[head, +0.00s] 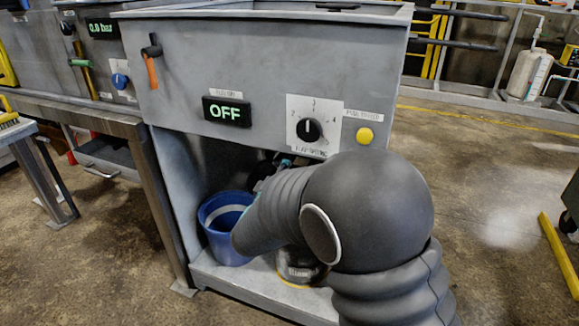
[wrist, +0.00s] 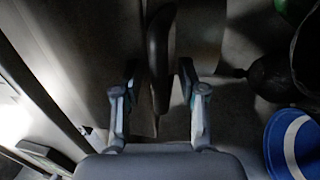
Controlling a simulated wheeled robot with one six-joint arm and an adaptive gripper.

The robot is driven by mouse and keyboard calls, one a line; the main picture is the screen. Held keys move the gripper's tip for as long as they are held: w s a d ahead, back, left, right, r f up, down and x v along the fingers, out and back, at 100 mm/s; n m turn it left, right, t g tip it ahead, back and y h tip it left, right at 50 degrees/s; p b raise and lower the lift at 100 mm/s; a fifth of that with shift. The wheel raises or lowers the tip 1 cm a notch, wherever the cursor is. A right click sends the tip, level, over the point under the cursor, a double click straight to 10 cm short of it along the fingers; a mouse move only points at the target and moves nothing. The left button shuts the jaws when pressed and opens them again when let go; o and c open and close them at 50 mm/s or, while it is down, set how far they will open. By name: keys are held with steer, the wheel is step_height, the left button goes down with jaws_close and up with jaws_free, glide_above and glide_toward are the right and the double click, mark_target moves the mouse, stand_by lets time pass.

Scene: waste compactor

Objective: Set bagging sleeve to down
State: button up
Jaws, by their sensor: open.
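My gripper (wrist: 160,70) is open in the wrist view, its fingers on either side of a dark, elongated, upright part (wrist: 158,45). The fingers appear apart from this part, though the shade makes contact hard to judge. I cannot tell whether it belongs to the bagging sleeve. No label in view names the sleeve or its position. In the head view my arm reaches into the shadowed open bay under the grey machine (head: 260,55) and hides most of my gripper and that space.
A blue bucket (head: 223,246) stands in the bay, left of my arm; it also shows in the wrist view (wrist: 280,145). The front panel above has an OFF display (head: 227,112), a black knob (head: 308,130), a yellow button (head: 364,134) and an orange-handled lever (head: 152,68).

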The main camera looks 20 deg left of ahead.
jaws_close()
step_height(320, 180, down, 19)
steer(key=b, duration=0.8)
jaws_free()
steer(key=shift+s, duration=0.1)
